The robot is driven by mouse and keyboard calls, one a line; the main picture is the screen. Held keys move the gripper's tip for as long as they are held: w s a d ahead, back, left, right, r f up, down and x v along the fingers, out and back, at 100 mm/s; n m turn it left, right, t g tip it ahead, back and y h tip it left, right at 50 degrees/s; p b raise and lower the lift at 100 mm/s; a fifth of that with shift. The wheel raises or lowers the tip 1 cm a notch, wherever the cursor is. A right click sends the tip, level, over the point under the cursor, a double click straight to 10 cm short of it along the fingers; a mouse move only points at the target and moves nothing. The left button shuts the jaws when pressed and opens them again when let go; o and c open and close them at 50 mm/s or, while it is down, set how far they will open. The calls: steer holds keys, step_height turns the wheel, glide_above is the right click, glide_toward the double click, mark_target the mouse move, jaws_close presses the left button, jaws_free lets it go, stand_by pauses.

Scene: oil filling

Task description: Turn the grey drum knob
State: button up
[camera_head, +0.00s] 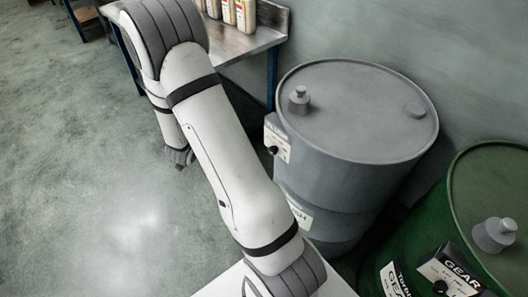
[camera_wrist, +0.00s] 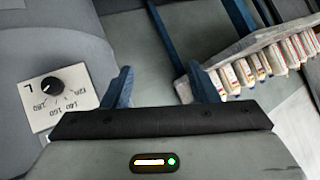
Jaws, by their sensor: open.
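The grey drum (camera_head: 355,130) stands right of centre in the head view, with a small control box (camera_head: 277,139) on its left side. The black round knob (camera_head: 273,150) sits on that box. In the wrist view the knob (camera_wrist: 52,84) is at the left, on a white plate (camera_wrist: 75,104) with printed numbers. My gripper (camera_wrist: 160,69) is open and empty, its two blue fingers apart. The knob lies outside the fingers, left of the left finger, and is not touched. In the head view my wrist end is left of the drum; the fingers are not clear there.
A metal table (camera_head: 254,42) with several bottles (camera_head: 245,15) stands behind the drum; the bottles (camera_wrist: 265,63) also show in the wrist view. A green drum (camera_head: 498,188) with its own control box (camera_head: 447,270) stands at the right. Floor (camera_head: 80,170) at left is clear.

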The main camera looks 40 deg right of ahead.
steer(key=s+d+f+m+g+h, duration=0.2)
steer(key=s+d+f+h, duration=0.2)
steer(key=s+d+f, duration=0.15)
steer(key=m+g+h+b, duration=0.1)
steer(key=g+h, duration=0.3)
steer(key=h, duration=0.2)
glide_toward(270, 153)
steer(key=d, duration=0.7)
steer(key=d+p, duration=0.1)
steer(key=d, duration=0.1)
steer(key=shift+w+d+r, duration=0.15)
steer(key=shift+d+r, duration=0.1)
steer(key=shift+r, duration=0.05)
steer(key=shift+c, duration=0.3)
steer(key=c, duration=0.9)
steer(key=shift+a, duration=0.15)
